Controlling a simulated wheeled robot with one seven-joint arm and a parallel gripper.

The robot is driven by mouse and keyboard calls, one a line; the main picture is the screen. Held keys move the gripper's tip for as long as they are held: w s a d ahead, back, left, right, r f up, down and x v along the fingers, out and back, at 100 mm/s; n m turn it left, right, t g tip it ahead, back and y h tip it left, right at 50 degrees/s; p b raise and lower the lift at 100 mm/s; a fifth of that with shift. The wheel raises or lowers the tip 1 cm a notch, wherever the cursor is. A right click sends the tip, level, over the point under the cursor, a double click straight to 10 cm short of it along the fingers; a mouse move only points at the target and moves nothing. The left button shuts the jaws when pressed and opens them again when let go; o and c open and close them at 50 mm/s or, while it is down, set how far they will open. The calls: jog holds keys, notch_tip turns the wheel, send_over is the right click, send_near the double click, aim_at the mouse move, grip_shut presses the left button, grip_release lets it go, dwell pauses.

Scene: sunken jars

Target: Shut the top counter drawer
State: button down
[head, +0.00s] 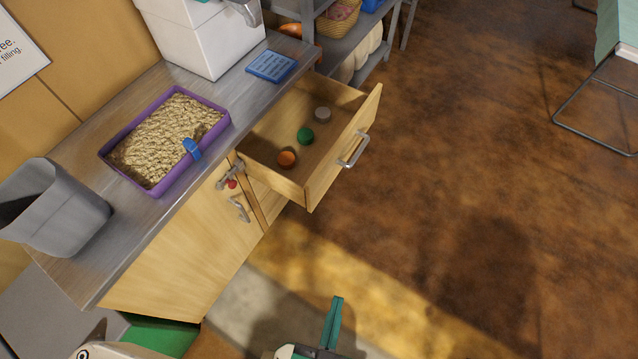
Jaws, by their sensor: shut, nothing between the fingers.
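The top counter drawer (315,192) is a light wooden drawer under the grey counter, pulled well out to the right. Its front panel carries a silver bar handle (354,150). My gripper (336,302) shows at the bottom edge as teal fingers held together, shut and empty. In the picture it is below the drawer front, apart from it.
The counter (75,260) holds a purple tray of grain (122,177), a grey bin (62,215), a white dispenser (205,40) and a blue card (272,66). A closed cabinet door (190,250) lies below. Brown floor (480,200) to the right is clear.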

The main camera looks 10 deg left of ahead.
jog(key=w+f+m+g+y, duration=0.1)
jog(key=w+f+m+g, duration=0.15)
jog(key=f, duration=0.85)
jog(key=w+f+m+g, duration=0.2)
jog(key=w+f+g, duration=0.1)
jog(key=f, duration=0.8)
jog(key=n+g+y, duration=0.2)
jog(key=g+y, duration=0.1)
jog(key=y, duration=1.4)
send_near(319, 191)
jog(key=shift+g, duration=0.25)
jog(key=x, duration=0.3)
jog(key=r+x, duration=0.1)
jog(key=x, duration=0.1)
jog(key=shift+a, duration=0.1)
jog(key=shift+w+a, duration=0.2)
jog(key=shift+a, duration=0.4)
jog(key=shift+f, duration=0.1)
